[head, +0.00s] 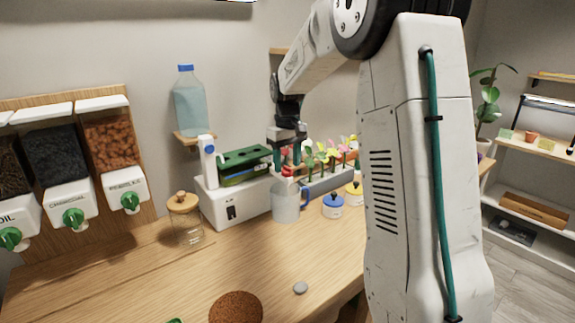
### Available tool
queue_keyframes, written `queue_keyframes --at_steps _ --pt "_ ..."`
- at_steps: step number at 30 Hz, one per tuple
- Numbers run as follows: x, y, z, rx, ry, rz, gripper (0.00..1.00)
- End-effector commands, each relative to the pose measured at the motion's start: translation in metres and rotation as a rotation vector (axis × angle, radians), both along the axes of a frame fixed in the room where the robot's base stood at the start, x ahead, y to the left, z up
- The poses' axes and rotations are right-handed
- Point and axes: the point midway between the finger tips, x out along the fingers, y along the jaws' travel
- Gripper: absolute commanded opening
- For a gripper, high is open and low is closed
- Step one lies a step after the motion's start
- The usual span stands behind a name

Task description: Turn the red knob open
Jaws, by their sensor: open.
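A small red part (286,171), which looks like the red knob, shows between and just below the fingers of my gripper (288,160). It sits at the right end of the white box (232,205), above a clear jug (286,203) on the bench. My gripper points down with its teal fingers apart, one on each side of the red part. I cannot tell whether the fingers touch it. The knob is partly hidden by the fingers, so its turned position cannot be made out.
Potted flowers (325,157) stand close behind and right of my gripper. Blue-lidded (333,207) and yellow-lidded (354,193) jars stand right of the jug. A glass jar (185,220) is left of the box. A water bottle (189,103) stands on a shelf above. The front bench is mostly clear.

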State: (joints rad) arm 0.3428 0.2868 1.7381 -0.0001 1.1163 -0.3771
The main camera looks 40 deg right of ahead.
Motion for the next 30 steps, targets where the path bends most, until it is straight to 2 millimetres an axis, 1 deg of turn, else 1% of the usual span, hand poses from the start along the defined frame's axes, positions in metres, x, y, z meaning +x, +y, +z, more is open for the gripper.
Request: queue_keyframes --at_steps 1,4,12,13,14,15,17,18,25,30 --pt "-0.0005 0.0004 -0.0055 0.001 0.002 0.000 0.52" --pt "-0.0003 0.0004 -0.0115 0.000 0.000 0.000 0.52" --pt "-0.0003 0.0004 -0.0136 0.000 0.000 0.000 0.52" --pt "-0.0003 0.0004 -0.0136 0.000 0.000 0.000 0.49" --pt "-0.0003 0.0004 -0.0135 0.000 0.000 0.000 0.41" --pt "-0.0003 0.0005 -0.0135 0.000 0.000 0.000 0.29" --pt "-0.0003 0.0004 -0.0135 0.000 0.000 0.000 0.13" --pt "-0.0003 0.0004 -0.0134 0.000 0.000 0.000 0.07" --pt "-0.0004 0.0004 -0.0134 0.000 0.000 -0.010 0.07" --pt "-0.0004 0.0003 -0.0133 0.000 0.000 -0.058 0.07"
